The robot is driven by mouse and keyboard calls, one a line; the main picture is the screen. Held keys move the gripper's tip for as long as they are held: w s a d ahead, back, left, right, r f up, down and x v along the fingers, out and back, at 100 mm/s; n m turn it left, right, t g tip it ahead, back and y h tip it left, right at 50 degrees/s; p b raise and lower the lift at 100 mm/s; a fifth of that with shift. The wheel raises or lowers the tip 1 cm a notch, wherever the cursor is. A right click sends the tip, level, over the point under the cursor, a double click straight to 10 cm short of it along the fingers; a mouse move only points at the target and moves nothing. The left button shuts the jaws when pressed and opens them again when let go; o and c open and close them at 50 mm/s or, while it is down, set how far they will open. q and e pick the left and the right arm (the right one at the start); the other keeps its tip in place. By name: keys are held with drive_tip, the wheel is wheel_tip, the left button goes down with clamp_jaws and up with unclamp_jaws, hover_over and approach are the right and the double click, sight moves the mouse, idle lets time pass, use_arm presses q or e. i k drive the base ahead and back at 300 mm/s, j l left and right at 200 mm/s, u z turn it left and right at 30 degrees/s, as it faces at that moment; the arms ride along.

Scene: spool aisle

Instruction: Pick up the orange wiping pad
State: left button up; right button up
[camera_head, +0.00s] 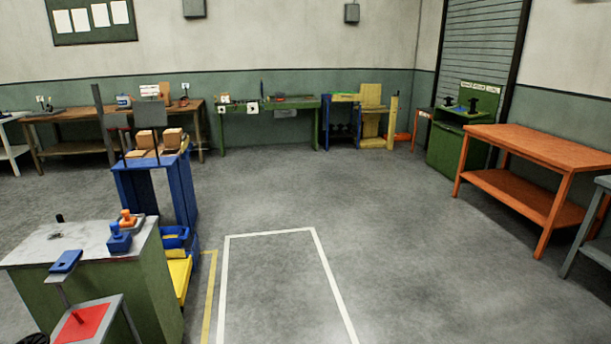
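A small orange pad-like object (127,218) with an upright knob sits on the pale grey top of a green cabinet (140,282) at the lower left; it looks like the orange wiping pad. A similar blue object (118,240) with a knob stands just in front of it and hides part of its base. Neither of my grippers is in view.
A blue flat item (66,261) on a stand and a stand with a red square (82,322) are at the lower left. A blue rack (135,190) with boxes stands behind the cabinet. An orange table (535,145) is at right. The middle floor is clear.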

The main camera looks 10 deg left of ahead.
sight(127, 221)
drive_tip(key=i+j+u, duration=0.1)
drive_tip(key=i+u, duration=0.3)
drive_tip(key=i, duration=0.3)
drive_tip(key=i+l+u, duration=0.15)
drive_tip(key=i+u, duration=0.2)
drive_tip(key=i, duration=0.4)
drive_tip(key=i+u, duration=0.3)
drive_tip(key=i, duration=0.45)
drive_tip(key=i+l+u, duration=0.15)
drive_tip(key=i+u, duration=0.2)
drive_tip(key=i, duration=0.45)
